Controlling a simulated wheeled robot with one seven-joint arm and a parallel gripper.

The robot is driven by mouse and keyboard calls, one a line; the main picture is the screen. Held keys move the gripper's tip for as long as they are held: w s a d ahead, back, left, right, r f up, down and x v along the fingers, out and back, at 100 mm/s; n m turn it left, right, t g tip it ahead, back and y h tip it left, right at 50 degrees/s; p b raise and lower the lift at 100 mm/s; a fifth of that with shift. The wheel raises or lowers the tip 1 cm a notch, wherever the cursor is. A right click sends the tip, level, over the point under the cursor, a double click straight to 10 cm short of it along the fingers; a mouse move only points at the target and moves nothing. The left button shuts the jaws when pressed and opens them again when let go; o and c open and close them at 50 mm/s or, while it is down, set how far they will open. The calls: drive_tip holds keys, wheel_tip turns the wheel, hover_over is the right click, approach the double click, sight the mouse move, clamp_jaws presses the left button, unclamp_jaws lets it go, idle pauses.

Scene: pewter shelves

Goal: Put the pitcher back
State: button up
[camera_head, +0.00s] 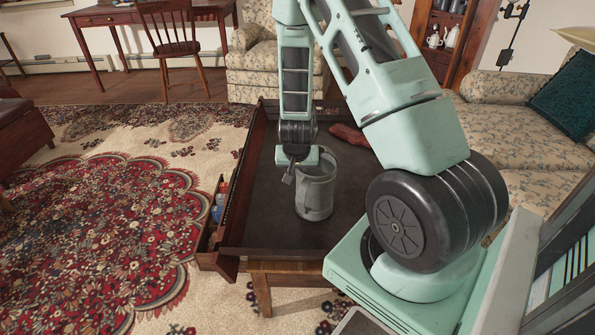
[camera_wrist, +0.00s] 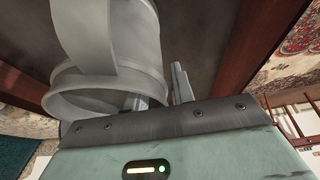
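The grey pitcher (camera_head: 316,192) appears upright over the dark top of the low wooden table (camera_head: 262,222). Whether its base touches the table is not clear. My gripper (camera_head: 291,174) is at the pitcher's left rim, pointing down. In the wrist view the pitcher (camera_wrist: 88,95) fills the left side, with a broad band crossing its side. One finger of my gripper (camera_wrist: 160,92) is outside the rim, and a pale part, perhaps the other finger, shows inside the rim. Whether the fingers press on the wall cannot be seen.
A red cloth-like thing (camera_head: 350,136) lies on the table's far side. Small bottles (camera_head: 219,201) stand in an open compartment at the table's left edge. A wooden cabinet (camera_head: 463,55) with white vessels stands at the back right, beyond a floral sofa (camera_head: 510,130). The patterned rug at left is clear.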

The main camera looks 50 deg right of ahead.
drive_tip(key=shift+r, duration=0.1)
drive_tip(key=p+v, duration=0.4)
drive_tip(key=v, duration=0.8)
drive_tip(key=a+r+n+y, duration=0.2)
drive_tip(key=a+r+n, duration=0.1)
drive_tip(key=a, duration=0.7)
drive_tip(key=a+r+n+y, duration=0.2)
drive_tip(key=a+r+n, duration=0.2)
drive_tip(key=a, duration=0.6)
drive_tip(key=s+a+r+n+g, duration=0.1)
drive_tip(key=s+a+r+n, duration=0.3)
drive_tip(key=s, duration=0.5)
drive_tip(key=s+a+r+n+g, duration=0.1)
drive_tip(key=s+a+r+n, duration=0.3)
drive_tip(key=s+a, duration=0.5)
drive_tip(key=n, duration=0.2)
drive_tip(key=shift+s+a+n+g, duration=0.15)
drive_tip(key=shift+a+n+g, duration=0.15)
drive_tip(key=shift+g, duration=0.1)
drive_tip(key=shift+r, duration=0.15)
wheel_tip(320, 180, up, 19)
drive_tip(key=p, duration=1.9)
